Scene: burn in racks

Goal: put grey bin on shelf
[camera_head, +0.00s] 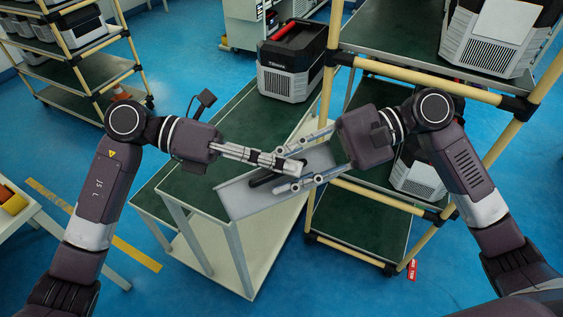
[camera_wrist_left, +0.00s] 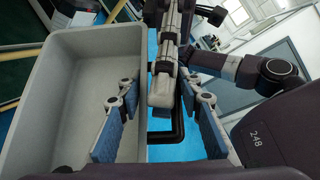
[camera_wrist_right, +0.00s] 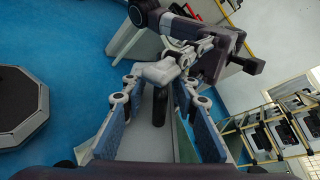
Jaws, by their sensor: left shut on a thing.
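The grey bin (camera_head: 240,198) is in front of me in the head view, tilted, above or at the near end of the green-topped table. In the left wrist view the bin (camera_wrist_left: 50,60) fills the left side and looks empty in the part I see. My left gripper (camera_head: 284,161) is shut on the bin's wall, one finger inside and one outside. A black handle-like loop (camera_wrist_left: 165,137) shows beside the wall. My right gripper (camera_head: 290,170) reaches the same end from the right, its fingers apart on both sides of it. The rack shelf (camera_head: 388,30) is at the right.
The green-topped table (camera_head: 195,180) carries a grey-black device (camera_head: 290,75) at its far end. The yellow-pipe rack stands close on the right, holding another device (camera_head: 490,50) on top and one (camera_head: 415,178) lower. A second rack (camera_head: 75,65) is far left. Blue floor is free between.

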